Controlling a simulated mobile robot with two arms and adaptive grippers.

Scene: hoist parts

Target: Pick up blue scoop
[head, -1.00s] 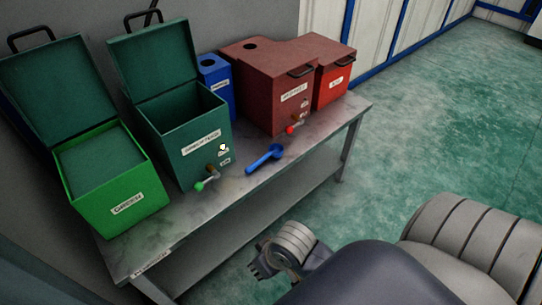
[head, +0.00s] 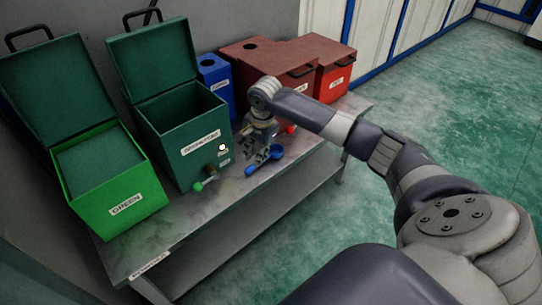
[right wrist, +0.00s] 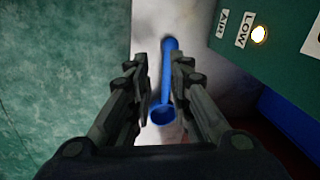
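The blue scoop (head: 265,160) lies on the grey metal table (head: 190,230), in front of the dark green and dark red boxes. My right gripper (head: 259,155) points down just above the scoop in the head view. In the right wrist view the two fingers (right wrist: 165,100) are apart, with the blue scoop (right wrist: 163,113) showing between them. Its round end is near the fingertips and its other end reaches away toward the top. Whether the fingers touch it cannot be told. My left gripper does not show.
An open dark green box (head: 186,138) with a tap stands left of the scoop. An open bright green box (head: 110,195) is farther left. A blue box (head: 215,80), dark red box (head: 262,62) and red box (head: 336,82) stand behind. The table's front strip is clear.

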